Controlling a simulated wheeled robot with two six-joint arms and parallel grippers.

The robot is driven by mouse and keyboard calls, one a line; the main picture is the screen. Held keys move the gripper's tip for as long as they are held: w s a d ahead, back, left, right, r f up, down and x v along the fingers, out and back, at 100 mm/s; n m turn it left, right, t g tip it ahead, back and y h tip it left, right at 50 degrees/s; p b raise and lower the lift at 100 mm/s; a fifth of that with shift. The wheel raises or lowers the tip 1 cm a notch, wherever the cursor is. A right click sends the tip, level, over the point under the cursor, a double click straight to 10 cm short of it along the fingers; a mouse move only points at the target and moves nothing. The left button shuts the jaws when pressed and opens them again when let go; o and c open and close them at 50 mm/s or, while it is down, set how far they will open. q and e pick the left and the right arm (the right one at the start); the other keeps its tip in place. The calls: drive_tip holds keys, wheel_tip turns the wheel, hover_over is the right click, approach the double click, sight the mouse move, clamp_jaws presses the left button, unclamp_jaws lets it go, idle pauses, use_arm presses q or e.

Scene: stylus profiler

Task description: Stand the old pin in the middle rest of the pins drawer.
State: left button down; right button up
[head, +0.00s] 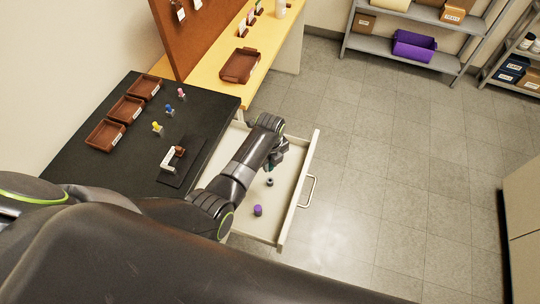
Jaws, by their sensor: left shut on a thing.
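The pins drawer (297,212) is pulled open from the black bench, with its handle on the right. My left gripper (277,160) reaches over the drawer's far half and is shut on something. The thing between its fingers is mostly hidden by the hand and wrist, so I cannot make out the old pin clearly. A small dark round rest (269,182) on the drawer floor, below the gripper in the picture, looks empty. A purple-topped piece (258,210) stands nearer me in the drawer. The far part of the drawer is covered by my arm. My right gripper is not in view.
The black bench (100,172) holds brown trays (126,109), yellow, blue and pink pins (169,109), and a small profiler device (174,158). A wooden bench with a brown tray (240,65) stands behind. The floor right of the drawer is clear.

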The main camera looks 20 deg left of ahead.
sight(270, 171)
use_arm(q)
drive_tip(key=shift+s+d, duration=0.1)
drive_tip(key=shift+s, duration=0.05)
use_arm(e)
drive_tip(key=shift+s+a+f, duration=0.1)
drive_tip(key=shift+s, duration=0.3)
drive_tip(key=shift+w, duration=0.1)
